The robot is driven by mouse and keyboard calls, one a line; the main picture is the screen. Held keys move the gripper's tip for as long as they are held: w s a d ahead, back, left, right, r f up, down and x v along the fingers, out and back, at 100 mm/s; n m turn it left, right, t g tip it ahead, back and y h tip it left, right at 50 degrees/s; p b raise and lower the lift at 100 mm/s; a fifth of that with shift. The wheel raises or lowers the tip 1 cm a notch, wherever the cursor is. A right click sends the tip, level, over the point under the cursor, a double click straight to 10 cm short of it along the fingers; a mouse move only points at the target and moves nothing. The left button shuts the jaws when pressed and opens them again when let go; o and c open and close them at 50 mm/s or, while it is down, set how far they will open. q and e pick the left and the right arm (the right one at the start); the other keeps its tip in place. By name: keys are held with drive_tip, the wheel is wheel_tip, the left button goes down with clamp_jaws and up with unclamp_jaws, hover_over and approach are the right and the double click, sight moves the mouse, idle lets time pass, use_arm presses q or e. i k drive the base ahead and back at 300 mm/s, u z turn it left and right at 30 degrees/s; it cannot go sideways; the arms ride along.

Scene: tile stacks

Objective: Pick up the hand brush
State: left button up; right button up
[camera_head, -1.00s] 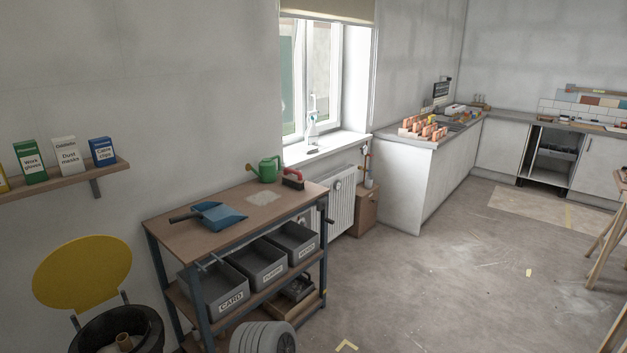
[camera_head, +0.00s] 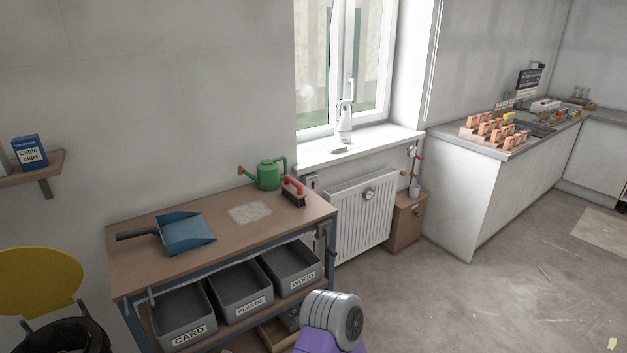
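The hand brush (camera_head: 294,192), with a red handle and dark bristles, stands on the right end of the workbench top (camera_head: 225,217), close to the wall side. A green watering can (camera_head: 267,175) is just left of it. A blue dustpan (camera_head: 188,232) with a dark handle lies further left on the same top. Neither of my grippers is in view. Only a grey ribbed arm part of mine with a purple section shows at the bottom, in front of the bench.
A pale dusty patch (camera_head: 250,212) is on the bench top. Grey bins marked CARD, PLASTIC (camera_head: 241,287) and WOOD sit on the shelf below. A radiator (camera_head: 362,213) and wooden cabinet (camera_head: 407,224) stand to the right. The floor (camera_head: 490,290) at the right is open.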

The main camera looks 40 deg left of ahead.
sight(292, 189)
drive_tip(key=u, duration=0.5)
drive_tip(key=i, duration=1.65)
drive_tip(key=u, duration=1.1)
